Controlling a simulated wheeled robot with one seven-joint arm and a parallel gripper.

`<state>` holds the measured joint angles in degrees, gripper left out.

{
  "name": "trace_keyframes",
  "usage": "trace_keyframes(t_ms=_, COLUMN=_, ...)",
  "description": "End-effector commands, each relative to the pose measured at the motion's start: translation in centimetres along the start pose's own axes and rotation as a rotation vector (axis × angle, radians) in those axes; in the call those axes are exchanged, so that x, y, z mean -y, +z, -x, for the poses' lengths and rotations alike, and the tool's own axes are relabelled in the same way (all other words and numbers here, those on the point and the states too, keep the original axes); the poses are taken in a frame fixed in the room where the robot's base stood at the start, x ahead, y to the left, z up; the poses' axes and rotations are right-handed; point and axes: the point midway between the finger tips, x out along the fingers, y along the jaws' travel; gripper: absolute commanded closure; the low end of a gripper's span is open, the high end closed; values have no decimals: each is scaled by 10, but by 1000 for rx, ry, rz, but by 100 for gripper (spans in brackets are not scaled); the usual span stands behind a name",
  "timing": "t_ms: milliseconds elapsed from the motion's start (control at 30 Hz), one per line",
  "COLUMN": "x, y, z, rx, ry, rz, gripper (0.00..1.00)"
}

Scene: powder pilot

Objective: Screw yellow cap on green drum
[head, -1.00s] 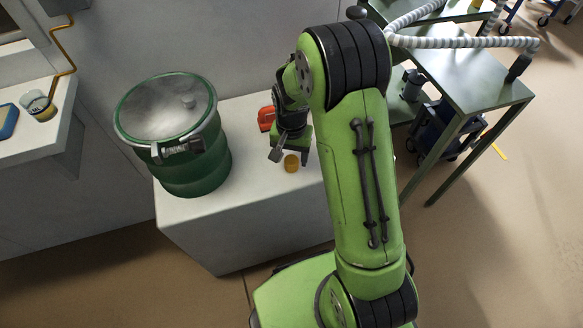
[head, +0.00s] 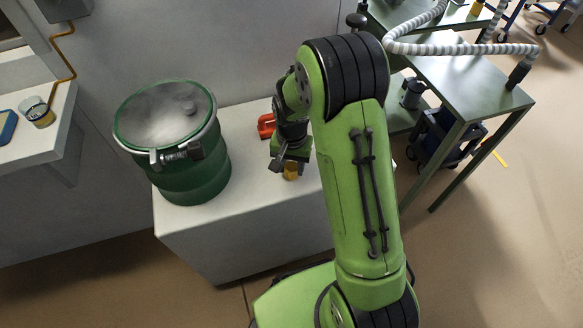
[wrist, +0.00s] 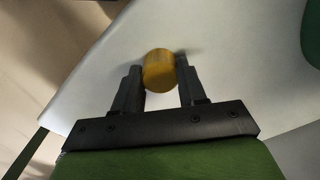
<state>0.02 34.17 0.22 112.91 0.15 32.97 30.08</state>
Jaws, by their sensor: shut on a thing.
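The yellow cap (head: 291,172) stands on the pale grey block (head: 240,235), to the right of the green drum. It also shows between the two dark fingers in the wrist view (wrist: 159,69). My gripper (head: 288,166) is down at the cap and shut on it. The green drum (head: 190,180) stands on the left part of the block, with a grey metal lid and a dark clamp at its front rim. A small round fitting (head: 189,106) shows on the lid. The drum's edge shows at the upper right of the wrist view (wrist: 311,35).
A red object (head: 266,126) lies on the block just behind my gripper. A wall stands close behind the block. A dark green table (head: 470,80) with a ribbed hose is at the right. A shelf with a beaker (head: 37,112) is at the far left.

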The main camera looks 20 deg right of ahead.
Motion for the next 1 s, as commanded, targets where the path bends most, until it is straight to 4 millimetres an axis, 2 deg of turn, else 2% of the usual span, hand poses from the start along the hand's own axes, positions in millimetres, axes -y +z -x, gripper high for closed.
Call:
trace_keyframes(t_ms=100, x=0, y=0, z=12, rx=-1, ry=-1, rz=0, gripper=100)
trace_keyframes(t_ms=800, x=0, y=0, z=60, rx=-1, ry=0, rz=0, gripper=100)
trace_keyframes(t_ms=1000, x=0, y=0, z=68, rx=-1, ry=0, rz=0, gripper=100)
